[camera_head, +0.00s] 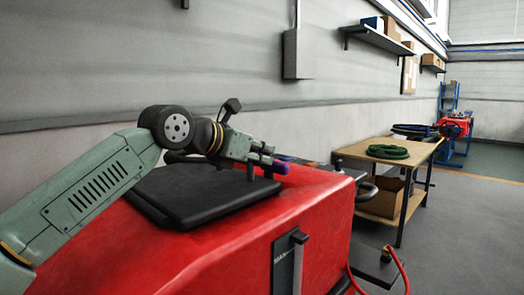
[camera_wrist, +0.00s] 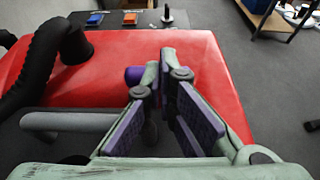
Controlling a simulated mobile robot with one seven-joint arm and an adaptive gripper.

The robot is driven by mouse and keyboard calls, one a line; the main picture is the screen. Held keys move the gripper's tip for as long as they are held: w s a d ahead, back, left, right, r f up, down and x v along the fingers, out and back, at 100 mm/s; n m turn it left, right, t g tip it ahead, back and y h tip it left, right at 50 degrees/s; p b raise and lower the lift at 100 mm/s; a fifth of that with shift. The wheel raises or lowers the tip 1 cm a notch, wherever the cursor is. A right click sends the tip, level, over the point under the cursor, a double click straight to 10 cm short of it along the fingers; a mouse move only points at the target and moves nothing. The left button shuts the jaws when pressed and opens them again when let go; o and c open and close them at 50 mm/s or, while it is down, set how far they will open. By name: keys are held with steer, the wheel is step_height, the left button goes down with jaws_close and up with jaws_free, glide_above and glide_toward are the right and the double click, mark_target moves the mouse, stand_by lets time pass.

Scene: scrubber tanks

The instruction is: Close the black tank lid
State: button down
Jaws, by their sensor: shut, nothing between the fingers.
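The black tank lid (camera_head: 200,192) lies low and nearly flat on top of the red tank (camera_head: 235,240) in the head view. I cannot tell whether it is fully seated. My gripper (camera_head: 273,164) is above the red top at the lid's far right end, with my wrist over the lid's back edge. In the wrist view my gripper (camera_wrist: 160,65) is shut and empty, its purple pads over the red surface (camera_wrist: 205,60). The lid is not clearly visible there. Contact between gripper and lid cannot be made out.
A black hose (camera_wrist: 40,65) and a grey bar (camera_wrist: 65,122) are left of the fingers in the wrist view. A wooden table (camera_head: 420,150) with a green coiled hose (camera_head: 388,152) stands beyond the tank. A grey wall is close behind; the floor at right is open.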

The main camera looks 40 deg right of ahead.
stand_by(0.3)
step_height(320, 180, up, 14)
steer(key=p, duration=0.2)
stand_by(0.3)
